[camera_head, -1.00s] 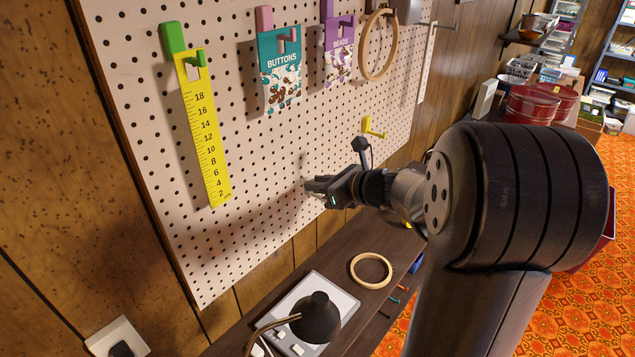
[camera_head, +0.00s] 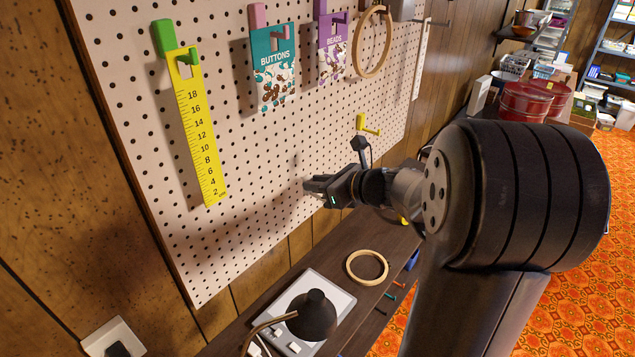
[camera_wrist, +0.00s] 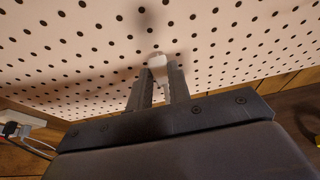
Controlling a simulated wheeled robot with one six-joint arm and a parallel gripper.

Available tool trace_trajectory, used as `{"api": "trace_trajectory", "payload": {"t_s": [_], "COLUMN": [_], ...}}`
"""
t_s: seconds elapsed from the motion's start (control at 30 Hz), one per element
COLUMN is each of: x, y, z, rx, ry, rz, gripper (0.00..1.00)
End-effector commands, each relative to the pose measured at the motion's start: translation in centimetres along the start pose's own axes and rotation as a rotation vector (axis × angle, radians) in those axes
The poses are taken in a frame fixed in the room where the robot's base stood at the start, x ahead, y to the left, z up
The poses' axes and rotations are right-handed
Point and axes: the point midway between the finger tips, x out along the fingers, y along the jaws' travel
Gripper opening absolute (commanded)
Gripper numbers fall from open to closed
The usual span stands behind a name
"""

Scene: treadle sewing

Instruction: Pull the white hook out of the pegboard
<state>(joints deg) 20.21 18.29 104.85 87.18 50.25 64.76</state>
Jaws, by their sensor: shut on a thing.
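The pegboard (camera_head: 250,180) fills the left and middle of the head view and the top of the wrist view (camera_wrist: 230,50). My gripper (camera_head: 307,186) is in front of the lower part of the board. In the wrist view its two fingers (camera_wrist: 160,76) point at the board and are shut on the white hook (camera_wrist: 157,59). Only a small white part of the hook shows at the fingertips; the rest is hidden. I cannot tell whether its far end is still in a hole. In the head view the hook is not clear.
A yellow hook (camera_head: 368,125) sits on the board to the right of my gripper. A yellow ruler (camera_head: 199,130), a BUTTONS packet (camera_head: 274,75), a BEADS packet (camera_head: 333,52) and a hoop (camera_head: 372,42) hang higher. Below are a table hoop (camera_head: 367,267) and a lamp (camera_head: 312,315).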

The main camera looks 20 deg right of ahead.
Motion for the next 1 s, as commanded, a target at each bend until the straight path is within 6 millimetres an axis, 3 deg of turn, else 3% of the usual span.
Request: {"api": "trace_trajectory", "payload": {"t_s": [1.0], "x": [-4.4], "y": [0.0], "z": [-1.8], "rx": [0.000], "ry": [0.000], "rz": [-0.001], "gripper": [0.00]}}
